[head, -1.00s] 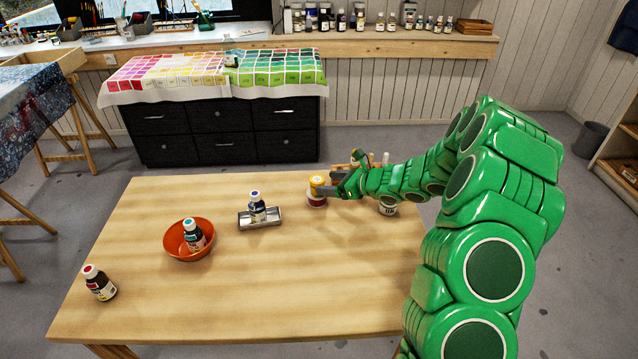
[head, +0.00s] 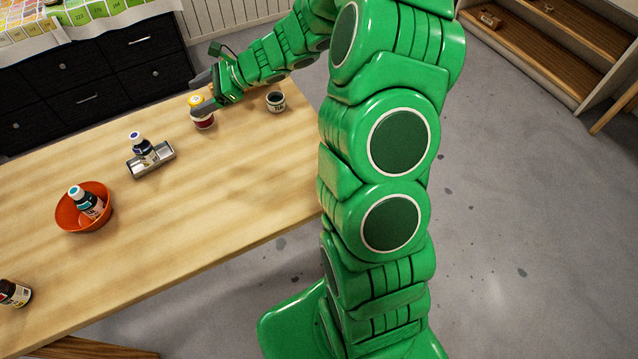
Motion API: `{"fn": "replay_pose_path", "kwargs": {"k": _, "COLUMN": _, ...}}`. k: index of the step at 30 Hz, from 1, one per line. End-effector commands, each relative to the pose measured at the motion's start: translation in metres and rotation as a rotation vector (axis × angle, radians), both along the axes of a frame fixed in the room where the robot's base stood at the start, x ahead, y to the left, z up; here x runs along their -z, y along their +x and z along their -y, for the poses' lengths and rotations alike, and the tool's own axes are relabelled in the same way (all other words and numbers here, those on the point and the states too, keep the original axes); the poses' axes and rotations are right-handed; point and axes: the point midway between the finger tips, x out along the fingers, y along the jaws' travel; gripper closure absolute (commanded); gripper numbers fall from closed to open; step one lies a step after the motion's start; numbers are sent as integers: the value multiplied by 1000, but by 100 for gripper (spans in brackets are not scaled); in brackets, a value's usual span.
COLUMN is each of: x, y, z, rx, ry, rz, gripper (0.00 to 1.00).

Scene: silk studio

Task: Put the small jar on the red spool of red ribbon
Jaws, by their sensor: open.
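The small jar with a yellow top (head: 196,101) stands upright on the red spool (head: 204,121) at the far edge of the table. My gripper (head: 203,92) is open at the jar, with its fingers reaching in from the right. One finger lies across the front, partly covering where jar and spool meet. I cannot tell whether the fingers touch the jar.
A metal tray (head: 165,154) with a blue-capped bottle (head: 142,148), an orange bowl (head: 70,220) holding another bottle (head: 85,201), and a dark bottle (head: 14,293) lie leftward. Dark drawers (head: 100,75) stand behind.

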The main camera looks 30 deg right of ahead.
Motion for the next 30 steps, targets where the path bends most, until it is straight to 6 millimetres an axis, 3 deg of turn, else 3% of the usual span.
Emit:
{"fn": "replay_pose_path", "kwargs": {"k": 6, "x": -39, "y": -56, "z": -33, "rx": -219, "ry": -100, "rz": 121, "gripper": 22}}
{"fn": "replay_pose_path", "kwargs": {"k": 15, "x": -71, "y": -139, "z": -55, "rx": -508, "ry": -250, "rz": 269, "gripper": 22}}
{"fn": "replay_pose_path", "kwargs": {"k": 22, "x": -85, "y": -202, "z": -55, "rx": -719, "ry": -372, "rz": 361, "gripper": 22}}
{"fn": "replay_pose_path", "kwargs": {"k": 30, "x": -94, "y": -271, "z": -38, "rx": -957, "ry": -524, "rz": 445, "gripper": 22}}
